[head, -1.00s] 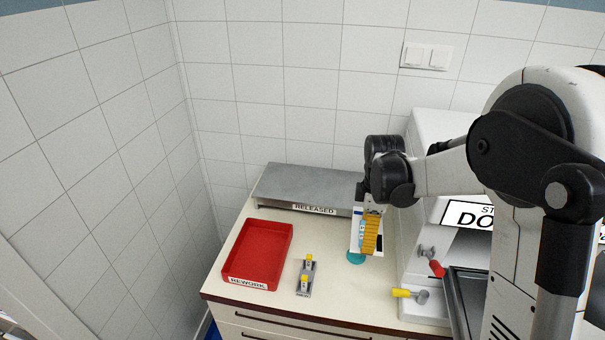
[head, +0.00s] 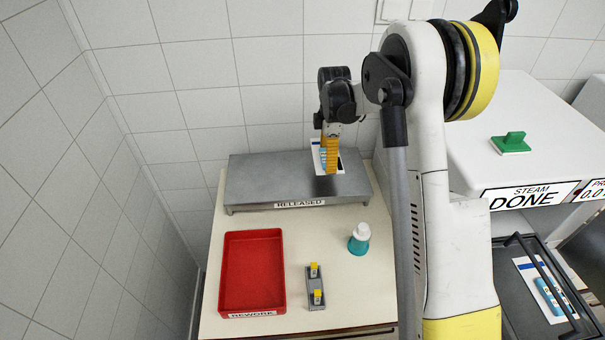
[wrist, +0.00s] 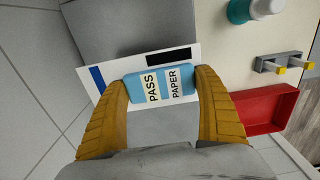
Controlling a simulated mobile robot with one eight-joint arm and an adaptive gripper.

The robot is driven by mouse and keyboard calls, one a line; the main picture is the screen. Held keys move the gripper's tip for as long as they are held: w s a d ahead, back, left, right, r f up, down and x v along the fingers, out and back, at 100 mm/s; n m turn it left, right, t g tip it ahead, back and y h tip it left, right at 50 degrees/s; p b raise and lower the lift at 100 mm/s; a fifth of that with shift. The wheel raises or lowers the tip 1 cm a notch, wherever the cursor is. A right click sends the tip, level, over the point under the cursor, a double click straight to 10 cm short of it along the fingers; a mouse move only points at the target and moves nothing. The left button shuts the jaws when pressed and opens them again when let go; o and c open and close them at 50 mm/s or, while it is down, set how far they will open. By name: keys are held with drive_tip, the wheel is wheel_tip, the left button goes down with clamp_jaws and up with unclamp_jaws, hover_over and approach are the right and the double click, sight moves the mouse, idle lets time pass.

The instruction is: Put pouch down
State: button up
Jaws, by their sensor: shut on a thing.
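My gripper (head: 332,160) is shut on a white pouch (head: 317,151) with a light-blue insert; the yellow fingers hide part of it in the head view. In the wrist view the pouch (wrist: 190,58) lies between the two fingers, with dark blue and black patches and a blue label (wrist: 163,87) reading PASS and PAPER. The pouch is over the right part of the grey metal shelf marked RELEASED (head: 265,182). I cannot tell whether it touches the shelf surface.
A red REWORK tray (head: 229,312) stands in front of the shelf. A teal bottle with a white cap (head: 360,240) and a grey holder with yellow-topped pegs (head: 315,287) stand to its right. Another pouch (head: 541,290) lies on a dark tray (head: 508,268) by the steam machine (head: 545,150).

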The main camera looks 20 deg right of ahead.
hover_over(307, 179)
wheel_tip(307, 179, down, 4)
drive_tip(key=shift+a+b, duration=0.1)
drive_tip(key=shift+b, duration=0.25)
drive_tip(key=shift+f+b, duration=0.4)
drive_tip(key=shift+f, duration=1.5)
drive_tip(key=shift+f, duration=0.1)
drive_tip(key=shift+f, duration=0.15)
drive_tip(key=o, duration=1.1)
drive_tip(key=shift+r, duration=0.2)
